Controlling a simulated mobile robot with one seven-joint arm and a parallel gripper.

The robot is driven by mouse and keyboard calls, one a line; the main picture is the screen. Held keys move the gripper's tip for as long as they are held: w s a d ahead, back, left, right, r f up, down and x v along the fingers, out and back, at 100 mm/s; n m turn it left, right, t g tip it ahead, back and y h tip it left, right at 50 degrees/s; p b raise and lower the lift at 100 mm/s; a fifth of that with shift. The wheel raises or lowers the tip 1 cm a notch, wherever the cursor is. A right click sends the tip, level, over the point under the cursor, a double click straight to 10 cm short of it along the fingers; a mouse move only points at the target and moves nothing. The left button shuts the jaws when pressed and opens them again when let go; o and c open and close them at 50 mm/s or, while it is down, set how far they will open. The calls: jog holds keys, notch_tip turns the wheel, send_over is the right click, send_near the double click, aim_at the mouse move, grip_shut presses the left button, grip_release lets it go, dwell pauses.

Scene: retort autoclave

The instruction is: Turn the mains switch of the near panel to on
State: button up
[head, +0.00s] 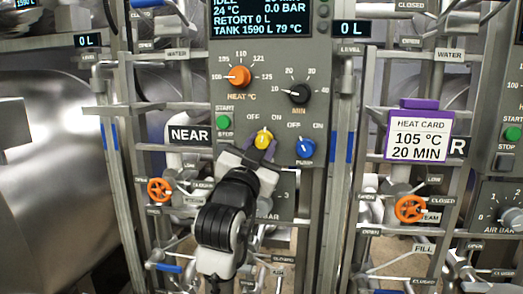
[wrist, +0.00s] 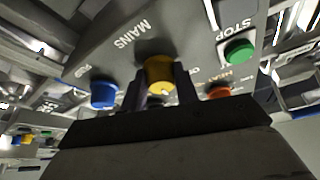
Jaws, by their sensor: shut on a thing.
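The near panel (head: 225,100) is the grey panel in the middle of the head view, beside the "NEAR" label (head: 189,134). Its yellow mains knob (head: 263,137) sits below the heat dial; in the wrist view the knob (wrist: 160,72) is beside the word "MAINS". My gripper (head: 261,149) reaches up to it from below. In the wrist view my gripper's two fingers (wrist: 162,85) stand on either side of the yellow knob and are shut on it. A small white mark shows at the knob's top in the head view; I cannot tell its exact setting.
The blue pump knob (head: 306,148) is close right of the yellow knob. The green start button (head: 223,122), orange heat dial (head: 238,76) and black minutes dial (head: 299,92) surround it. A purple-framed heat card (head: 420,136) hangs to the right. Pipes and orange valve wheels (head: 160,189) flank my arm.

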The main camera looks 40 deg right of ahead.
jog(key=m+g, duration=0.1)
jog(key=m, duration=0.2)
jog(key=m+g+b, duration=0.1)
jog(key=m+g, duration=0.1)
jog(key=m, duration=0.1)
jog(key=shift+w+a+r+h, duration=0.1)
jog(key=shift+h, duration=0.2)
jog(key=shift+m, duration=0.4)
jog(key=o, duration=1)
jog(key=b+v, duration=0.4)
jog(key=v, duration=1)
jog(key=shift+r, duration=0.2)
